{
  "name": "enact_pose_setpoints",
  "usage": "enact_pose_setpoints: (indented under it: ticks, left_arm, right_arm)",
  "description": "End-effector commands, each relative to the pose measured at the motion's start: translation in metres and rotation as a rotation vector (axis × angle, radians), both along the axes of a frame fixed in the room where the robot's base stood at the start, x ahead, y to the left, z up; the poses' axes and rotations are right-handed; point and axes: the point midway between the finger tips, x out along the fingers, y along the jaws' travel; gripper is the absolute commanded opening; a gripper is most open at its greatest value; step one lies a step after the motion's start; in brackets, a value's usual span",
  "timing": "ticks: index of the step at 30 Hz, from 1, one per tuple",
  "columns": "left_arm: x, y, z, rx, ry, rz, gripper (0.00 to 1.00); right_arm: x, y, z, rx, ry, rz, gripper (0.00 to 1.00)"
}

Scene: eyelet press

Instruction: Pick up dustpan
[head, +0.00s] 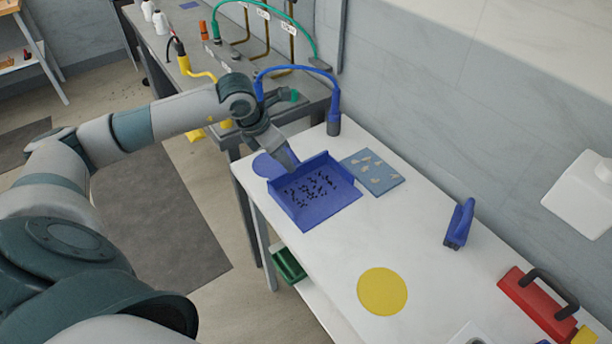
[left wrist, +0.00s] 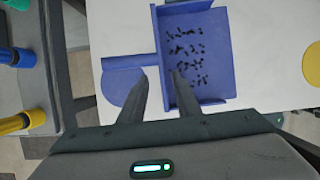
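The blue dustpan (head: 318,208) lies on the white table with many small black bits in its pan. In the left wrist view the dustpan (left wrist: 215,90) shows its back wall and a short handle (left wrist: 130,62) pointing left. My left gripper (head: 290,168) is over the back edge of the pan. In the left wrist view the fingers of my left gripper (left wrist: 160,74) are apart, one on each side of the back wall as seen from above. Whether they touch it I cannot tell. My right gripper is not in view.
A blue disc (head: 265,165) lies partly under the handle side. A blue-grey board (head: 372,173) with pale pieces, a blue brush (head: 460,223), a yellow disc (head: 382,291) and a red toolbox (head: 536,305) are on the white table (head: 420,200). A grey bench with hoses adjoins behind.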

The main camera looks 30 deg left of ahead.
Motion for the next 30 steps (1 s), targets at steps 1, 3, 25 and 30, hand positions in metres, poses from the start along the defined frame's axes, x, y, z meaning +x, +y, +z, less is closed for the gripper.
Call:
enact_pose_setpoints:
  ticks: [1, 3, 25, 30]
  left_arm:
    - [0.0, 0.0, -0.001, 0.0, 0.0, 0.0, 0.3]
    - [0.0, 0.0, -0.002, 0.0, 0.0, 0.0, 0.3]
    - [0.014, -0.01, -0.041, -0.003, 0.002, 0.001, 0.3]
    - [0.017, -0.01, -0.05, 0.0, 0.001, 0.0, 0.3]
  right_arm:
    - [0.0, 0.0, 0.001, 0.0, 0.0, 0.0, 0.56]
    - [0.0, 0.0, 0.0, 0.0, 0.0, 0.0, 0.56]
    - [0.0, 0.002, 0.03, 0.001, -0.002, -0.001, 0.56]
    - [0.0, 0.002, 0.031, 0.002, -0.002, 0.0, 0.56]
